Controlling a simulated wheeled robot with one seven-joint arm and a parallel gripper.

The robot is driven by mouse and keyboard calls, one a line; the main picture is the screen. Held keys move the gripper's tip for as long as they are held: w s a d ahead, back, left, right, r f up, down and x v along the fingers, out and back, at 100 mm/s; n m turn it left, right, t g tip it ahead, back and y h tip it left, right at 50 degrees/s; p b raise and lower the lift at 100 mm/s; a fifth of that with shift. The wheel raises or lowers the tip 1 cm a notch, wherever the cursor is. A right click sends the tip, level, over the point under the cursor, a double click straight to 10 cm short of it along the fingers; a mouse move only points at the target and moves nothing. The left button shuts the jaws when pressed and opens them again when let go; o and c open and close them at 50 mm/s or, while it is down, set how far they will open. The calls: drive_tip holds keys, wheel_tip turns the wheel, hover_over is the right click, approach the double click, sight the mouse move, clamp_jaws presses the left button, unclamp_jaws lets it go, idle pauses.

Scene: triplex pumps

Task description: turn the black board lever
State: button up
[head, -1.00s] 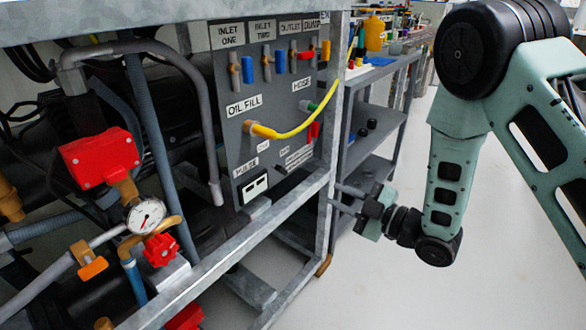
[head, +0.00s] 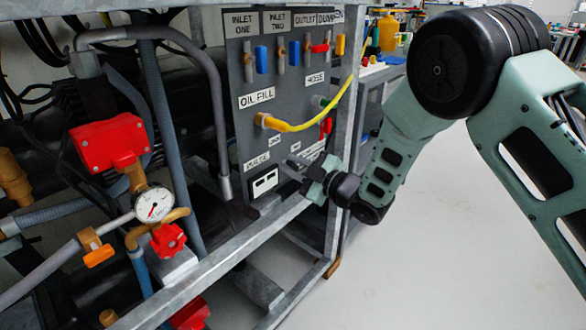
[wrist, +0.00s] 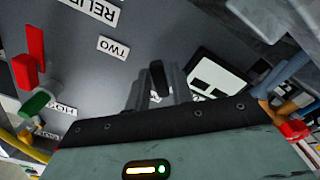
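The board (head: 243,130) is a grey upright panel with labels and coloured levers. My gripper (head: 294,166) is at its lower right part in the head view, by the front frame. In the wrist view, my gripper's two grey fingers (wrist: 158,88) point at the board and look apart. A small black lever (wrist: 157,76) shows between their tips. I cannot tell whether the fingers touch it. In the head view the black lever cannot be made out behind my gripper.
A black-and-white display (head: 264,181) sits left of my gripper. A yellow hose (head: 318,118) and a red lever (head: 326,127) are above it. A grey metal frame post (head: 346,90) stands close on the right. The floor at right is clear.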

drive_tip(key=shift+w+a, duration=0.25)
drive_tip(key=shift+a, duration=0.05)
clamp_jaws()
drive_tip(key=shift+m, duration=0.3)
drive_tip(key=m+p, duration=0.1)
drive_tip(key=m, duration=0.2)
drive_tip(key=shift+m+p, duration=0.85)
drive_tip(key=shift+m, duration=1.35)
